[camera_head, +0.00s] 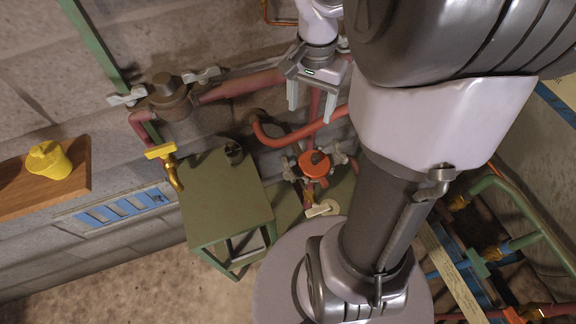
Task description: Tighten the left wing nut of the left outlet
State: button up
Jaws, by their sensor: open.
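Two fittings with wing nuts show; I cannot tell for sure which one the task calls the left outlet. The one further left in the picture is a dark brown round fitting (170,98) on a reddish pipe, with a pale left wing nut (127,96) and a pale right wing nut (202,75). The other has an orange cap (314,163), with a greyish left wing nut (289,169) and right wing nut (341,154). My gripper (311,112) is open and empty, its fingers apart, above the orange fitting in the picture and right of the dark one.
A yellow cup (48,160) sits on a wooden shelf (50,195). An orange bent pipe (285,137) runs near my gripper. My arm hides much of the right side.

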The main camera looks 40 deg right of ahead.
aim_at(288, 167)
jog(key=a+f+n+b, duration=0.1)
jog(key=n, duration=0.2)
jog(key=a+f+n+b, duration=0.1)
jog(key=a+f+n, duration=0.1)
jog(key=n, duration=0.1)
jog(key=w+a+f+n+b, duration=0.1)
jog(key=a+n, duration=0.1)
jog(key=n, duration=0.1)
jog(key=shift+a+f, duration=0.15)
jog(key=shift+f, duration=0.15)
jog(key=c, duration=0.6)
jog(key=shift+o, duration=0.2)
jog(key=shift+n, duration=0.3)
notch_tip(288, 167, down, 17)
jog(key=b, duration=0.7)
jog(key=shift+r, duration=0.1)
grip_shut()
